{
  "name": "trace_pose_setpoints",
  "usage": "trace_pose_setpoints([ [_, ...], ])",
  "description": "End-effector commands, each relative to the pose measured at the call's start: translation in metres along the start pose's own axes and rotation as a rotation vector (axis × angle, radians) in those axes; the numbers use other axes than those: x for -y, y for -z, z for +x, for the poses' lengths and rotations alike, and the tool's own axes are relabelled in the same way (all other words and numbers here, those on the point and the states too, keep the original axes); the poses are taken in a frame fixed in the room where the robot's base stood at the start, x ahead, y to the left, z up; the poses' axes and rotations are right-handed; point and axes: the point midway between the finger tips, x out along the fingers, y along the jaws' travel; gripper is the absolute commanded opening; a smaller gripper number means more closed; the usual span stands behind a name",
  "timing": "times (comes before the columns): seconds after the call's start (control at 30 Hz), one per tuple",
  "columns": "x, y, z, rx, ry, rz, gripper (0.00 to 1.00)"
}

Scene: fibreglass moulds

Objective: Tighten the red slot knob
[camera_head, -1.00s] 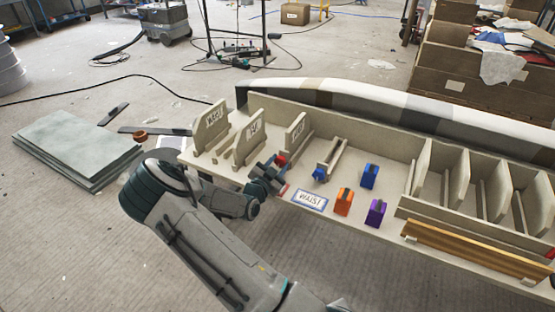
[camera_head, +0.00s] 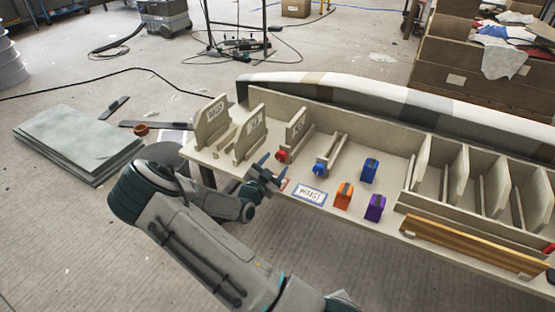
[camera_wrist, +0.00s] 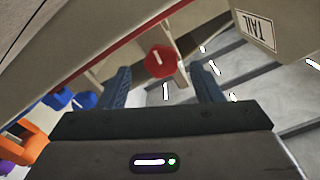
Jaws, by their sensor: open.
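The red knob (camera_head: 281,156) sits at the front end of a slot holding an upright labelled board (camera_head: 296,135), on the left part of the bench. In the wrist view the red knob (camera_wrist: 160,63) is a red faceted head with a short white mark, beyond and between the two blue fingers. My gripper (camera_head: 273,163) is open and empty, just in front of the knob and apart from it. It also shows open in the wrist view (camera_wrist: 162,78).
A blue knob (camera_head: 320,169) is on the neighbouring slot to the right. Blue (camera_head: 369,171), orange (camera_head: 343,196) and purple (camera_head: 375,208) blocks stand near a WAIST card (camera_head: 310,196). More upright boards stand left; a TAIL label (camera_wrist: 261,29) shows in the wrist view.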

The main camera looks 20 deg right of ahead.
Motion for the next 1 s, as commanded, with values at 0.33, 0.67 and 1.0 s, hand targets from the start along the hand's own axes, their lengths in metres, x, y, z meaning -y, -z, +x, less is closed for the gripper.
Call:
trace_pose_setpoints([
  [0.33, 0.002, 0.002, -0.079, 0.003, 0.003, -0.002, 0.59],
  [0.67, 0.0, 0.0, -0.106, 0.001, 0.001, -0.001, 0.59],
  [1.0, -0.004, -0.003, -0.105, 0.002, 0.0, -0.022, 0.59],
])
